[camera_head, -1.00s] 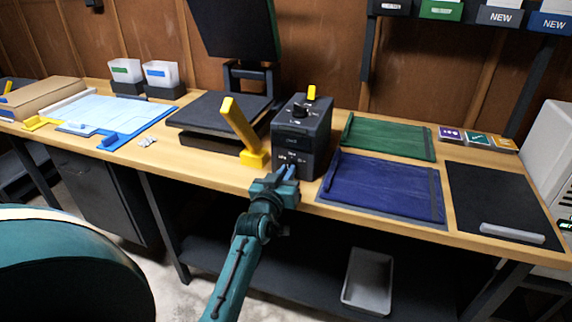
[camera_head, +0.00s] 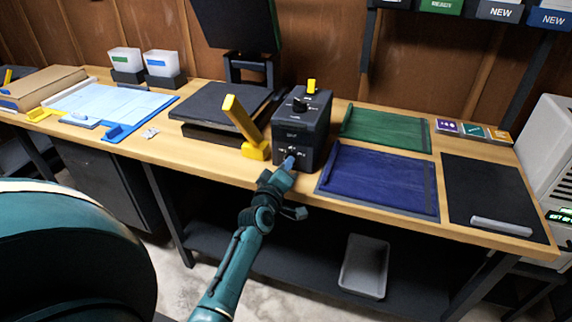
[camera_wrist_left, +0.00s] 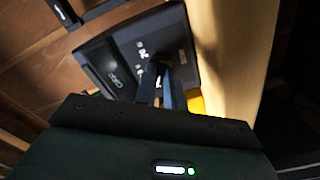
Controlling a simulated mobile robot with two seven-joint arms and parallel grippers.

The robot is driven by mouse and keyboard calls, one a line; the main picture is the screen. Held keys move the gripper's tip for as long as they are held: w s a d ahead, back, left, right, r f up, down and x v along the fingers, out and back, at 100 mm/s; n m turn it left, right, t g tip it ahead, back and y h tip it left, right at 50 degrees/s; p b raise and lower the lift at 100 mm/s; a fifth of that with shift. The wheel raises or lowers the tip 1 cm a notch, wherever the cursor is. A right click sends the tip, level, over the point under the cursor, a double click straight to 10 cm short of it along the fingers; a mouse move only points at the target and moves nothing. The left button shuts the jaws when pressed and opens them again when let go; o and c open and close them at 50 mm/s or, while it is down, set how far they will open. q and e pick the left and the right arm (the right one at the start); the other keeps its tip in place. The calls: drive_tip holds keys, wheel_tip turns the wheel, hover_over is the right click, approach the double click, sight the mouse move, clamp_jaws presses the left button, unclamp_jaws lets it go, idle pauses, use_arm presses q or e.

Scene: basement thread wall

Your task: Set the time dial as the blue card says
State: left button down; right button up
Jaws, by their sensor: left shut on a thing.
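A dark control box (camera_head: 302,128) stands at the front of the bench, with a black knob (camera_head: 299,105) and a yellow lever (camera_head: 311,86) on top. White markings show on its front face. My left gripper (camera_head: 289,164) reaches up from below and is shut at the low front of the box, on what appears to be the time dial. The fingers hide that dial, so I cannot read its setting. In the left wrist view the fingers (camera_wrist_left: 165,90) meet the marked face of the box (camera_wrist_left: 140,48). I cannot pick out a blue card with readable writing. My right gripper is out of view.
A heat press (camera_head: 222,108) with a raised yellow handle (camera_head: 240,122) stands just left of the box. A blue cloth (camera_head: 380,182) and a green cloth (camera_head: 386,129) lie to its right. Several small cards (camera_head: 473,130) lie at the back right. A grey tray (camera_head: 364,266) sits below.

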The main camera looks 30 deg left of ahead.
use_arm(q)
drive_tip(key=shift+r+n, duration=0.1)
drive_tip(key=shift+n, duration=0.4)
drive_tip(key=c, duration=1.5)
unclamp_jaws()
drive_tip(key=shift+s, duration=0.1)
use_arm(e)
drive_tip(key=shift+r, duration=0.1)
